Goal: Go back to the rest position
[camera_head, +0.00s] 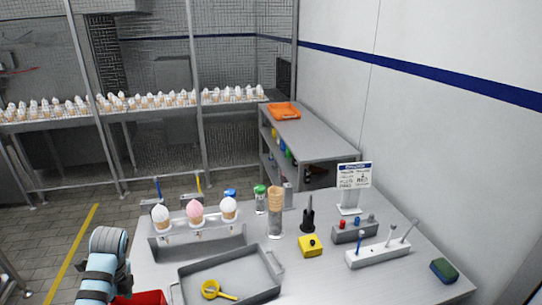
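No gripper shows in the head view. A light-blue and dark banded link of my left arm (105,262) rises at the lower left, beside the table's left edge. My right arm is out of view. The grey worktable (335,282) fills the lower middle. A metal cone holder (200,242) on it holds three filled cones upright: white (160,213), pink (195,210) and white (229,208). A stack of empty cones (276,205) stands upright right of the holder.
A grey tray (250,267) holds a yellow scoop (212,290). A red object (142,298) is partly cut off beside my arm. A yellow box (310,245), sign (354,176), tool rack (378,253) and green sponge (444,270) stand right. Shelves (310,130) stand behind.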

